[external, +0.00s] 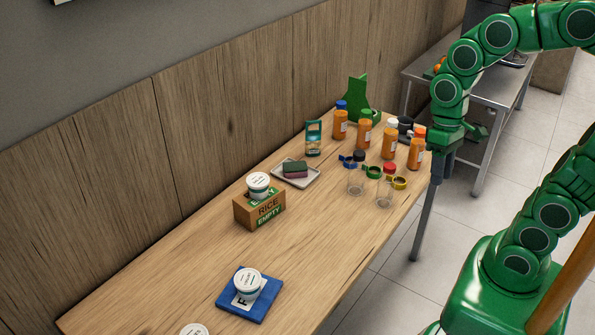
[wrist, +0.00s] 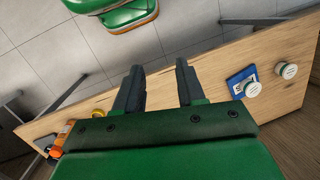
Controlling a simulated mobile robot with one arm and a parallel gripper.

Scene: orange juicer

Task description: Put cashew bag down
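A small teal and white bag (external: 313,138), which looks like the cashew bag, stands upright on the wooden table (external: 190,270) near the wall, behind the sponge tray. It cannot be made out in the wrist view. My gripper (external: 437,172) is at the table's right edge, well to the right of the bag and beside the orange bottles. In the wrist view my gripper (wrist: 158,76) has its two dark fingers spread apart, with nothing between them.
Orange bottles (external: 388,143) and clear glasses (external: 355,183) crowd the right end. A tray (external: 310,180) holds a sponge (external: 295,169). A rice box (external: 260,210) carries a white tub (external: 258,185). A blue packet (external: 262,305) carries another tub (external: 247,281). The left part of the table has bare wood.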

